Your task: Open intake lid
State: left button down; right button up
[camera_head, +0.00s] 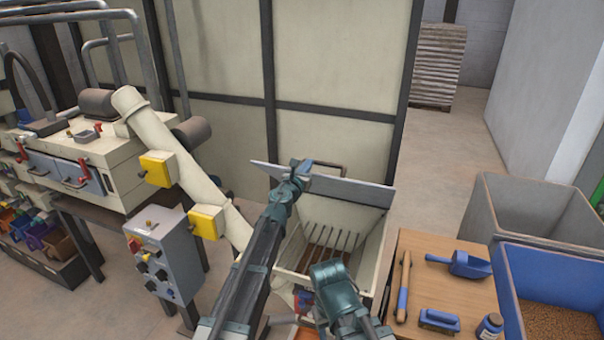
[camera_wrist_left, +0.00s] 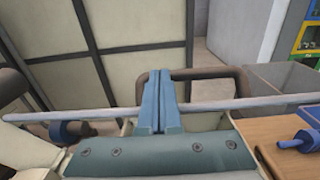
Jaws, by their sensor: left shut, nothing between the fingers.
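The intake lid (camera_head: 350,188) is a grey plate raised at the back of the cream intake hopper (camera_head: 375,245). The hopper mouth is uncovered, and dark bars show inside it. A brown handle (camera_head: 330,166) stands at the lid's upper edge. In the left wrist view the lid (camera_wrist_left: 255,104) shows edge-on as a thin grey bar, with the handle (camera_wrist_left: 240,84) behind it. My left gripper (camera_head: 304,168) is shut and empty at the lid's upper edge, beside the handle; its fingers (camera_wrist_left: 158,95) cross in front of the handle. My right gripper (camera_head: 328,270) is over the hopper's front; its fingers are unclear.
A grey bin (camera_head: 490,215) and a blue grain bin (camera_head: 508,285) stand beyond. A control box (camera_head: 160,250) and pipe (camera_head: 215,190) are left.

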pick_arm(q)
jog(key=w+d+r+p, duration=0.3)
jog(key=w+r+p, duration=0.1)
jog(key=w, duration=0.5)
jog(key=w+d+r+p, duration=0.2)
jog(key=w+r+p, duration=0.3)
jog(key=w, duration=0.3)
jog(key=shift+w+d+r, duration=0.4)
jog(key=shift+r, duration=0.3)
